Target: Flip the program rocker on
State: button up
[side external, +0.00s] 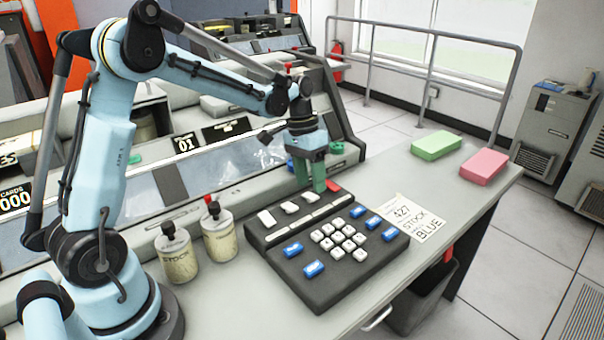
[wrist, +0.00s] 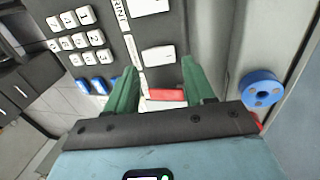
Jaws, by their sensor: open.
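The dark control panel (side external: 330,285) lies on the desk, with a row of white rockers along its far edge: left (side external: 267,218), middle (side external: 290,208) and right (side external: 308,197). A red rocker (side external: 333,187) ends the row. I cannot read which rocker is labelled program. My gripper (side external: 311,186), with green fingers, points down over the right end of the row and is open and empty. In the wrist view, the red rocker (wrist: 167,94) shows between the fingers (wrist: 158,68), with a white rocker (wrist: 158,54) just beyond. Contact cannot be told.
White number keys (side external: 340,240) and several blue keys (side external: 313,269) fill the panel's front. Two bottles (side external: 219,230) stand left of it. A paper note (side external: 413,219), a green block (side external: 437,145) and a pink block (side external: 482,166) lie to the right. The desk's right end is otherwise clear.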

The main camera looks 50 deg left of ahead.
jog(key=v, duration=1)
jog(key=s+d+f+t+y, duration=0.2)
jog(key=s+d+t, duration=0.5)
jog(key=s, duration=0.6)
jog(key=shift+s+d+f+y, duration=0.35)
jog(key=shift+d+f, duration=0.35)
jog(key=shift+d, duration=0.3)
